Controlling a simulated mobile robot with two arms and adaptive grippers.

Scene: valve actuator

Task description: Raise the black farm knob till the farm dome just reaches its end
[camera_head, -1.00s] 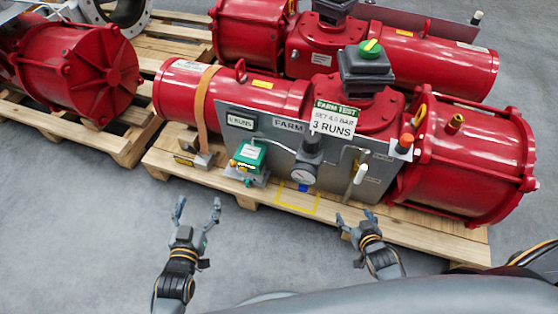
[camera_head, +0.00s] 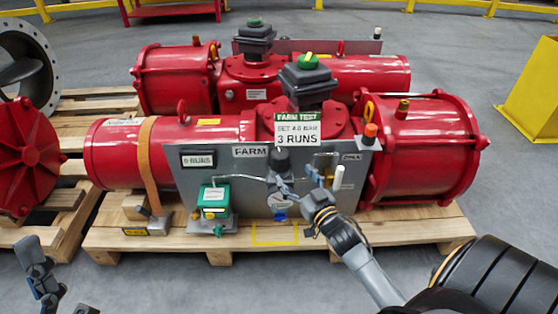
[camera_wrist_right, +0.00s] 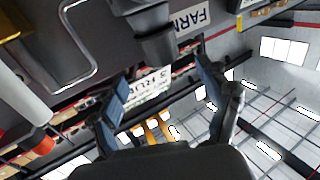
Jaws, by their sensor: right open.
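My right gripper (camera_head: 302,181) is open in front of the panel, just right of the knob. In the right wrist view the dark knob body (camera_wrist_right: 152,32) shows just beyond the spread fingers (camera_wrist_right: 160,88), and they do not grip it. A green dome-like top with a yellow mark (camera_head: 307,62) sits on the black box above the red actuator. I cannot tell whether it is the farm dome. My left gripper (camera_head: 56,275) is open, empty and partly cut off.
A white "3 RUNS" sign (camera_head: 297,132) hangs close above the knob. A white-handled lever (camera_head: 338,177) and an orange-capped fitting (camera_head: 371,131) stand to the right. A green box (camera_head: 214,200) stands left. The wooden pallet (camera_head: 340,233) juts out below.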

